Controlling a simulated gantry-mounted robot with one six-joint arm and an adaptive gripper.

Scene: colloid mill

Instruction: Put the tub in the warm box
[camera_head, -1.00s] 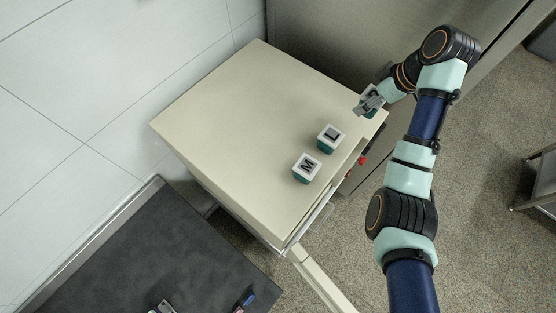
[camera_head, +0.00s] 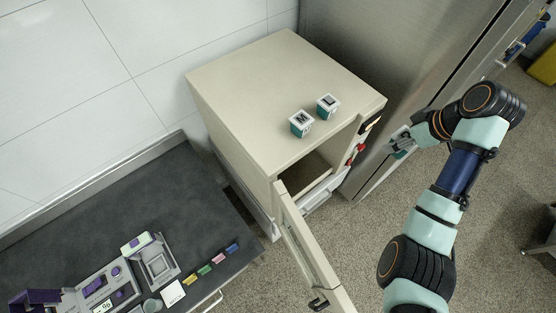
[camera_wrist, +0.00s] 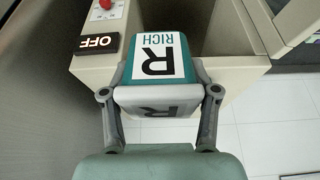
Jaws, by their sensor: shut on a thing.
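The tub, teal with a white lid and a label reading "R RICH" (camera_wrist: 160,58), is held between the fingers of my gripper (camera_wrist: 158,98). In the head view my gripper (camera_head: 401,138) holds the tub (camera_head: 400,154) in the air, right of the warm box and apart from it. The warm box (camera_head: 245,85) is a beige cabinet. Its door (camera_head: 303,240) stands open toward the front, showing part of a shadowed inside (camera_head: 305,172). In the wrist view the box front and opening (camera_wrist: 228,30) lie beyond the tub.
Two similar tubs, one (camera_head: 301,123) left of the other (camera_head: 328,105), stand on the box top. Red knobs (camera_head: 361,148) and an "OFF" plate (camera_wrist: 99,43) are on the box front. A steel cabinet (camera_head: 400,50) stands behind. A dark bench (camera_head: 190,205) is at left.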

